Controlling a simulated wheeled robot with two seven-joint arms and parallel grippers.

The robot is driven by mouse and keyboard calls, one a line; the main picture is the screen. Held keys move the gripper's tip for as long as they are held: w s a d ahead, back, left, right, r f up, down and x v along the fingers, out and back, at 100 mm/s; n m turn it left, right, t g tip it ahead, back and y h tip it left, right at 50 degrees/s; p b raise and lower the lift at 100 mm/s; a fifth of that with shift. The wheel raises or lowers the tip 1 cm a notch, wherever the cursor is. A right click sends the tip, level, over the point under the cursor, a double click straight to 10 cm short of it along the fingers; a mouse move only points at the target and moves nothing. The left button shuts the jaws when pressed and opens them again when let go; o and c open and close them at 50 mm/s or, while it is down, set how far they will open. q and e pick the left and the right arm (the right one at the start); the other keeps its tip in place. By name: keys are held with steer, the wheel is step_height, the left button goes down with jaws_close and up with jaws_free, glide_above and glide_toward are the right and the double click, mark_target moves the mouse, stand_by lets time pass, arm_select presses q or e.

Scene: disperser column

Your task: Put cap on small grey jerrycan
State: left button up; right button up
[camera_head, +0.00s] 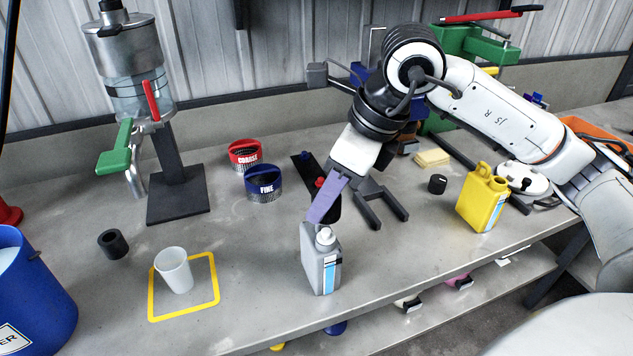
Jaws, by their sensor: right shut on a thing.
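The small grey jerrycan (312,262) stands upright near the front edge of the bench, with a white and blue label on its side. A pale cap (325,237) is at its top, over the neck. I cannot tell whether the cap is seated or just above the neck. My right gripper (325,219) reaches down from the upper right, directly above the jerrycan. It is shut on the cap, with its purple-sided finger nearest the camera hiding part of the grip. My left gripper is not in view.
A yellow jerrycan (479,205) and a black cap (437,184) are right of my gripper. A dark two-pronged piece (394,203) lies close by. A white cup (174,270) stands left in a yellow square. Red and blue sieves (263,187) are behind.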

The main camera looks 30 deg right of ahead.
mark_target(325, 231)
steer(key=shift+w+d+m, duration=0.1)
steer(key=shift+m, duration=0.2)
steer(key=shift+f+b, duration=0.55)
step_height(325, 231, down, 4)
steer(key=shift+r+b, duration=0.25)
steer(key=shift+b, duration=1)
steer(key=shift+f+b, duration=0.35)
steer(key=shift+b, duration=0.1)
steer(key=shift+f+b, duration=0.1)
steer(key=shift+b, duration=0.2)
steer(key=shift+f+b, duration=0.3)
steer(key=shift+b, duration=0.1)
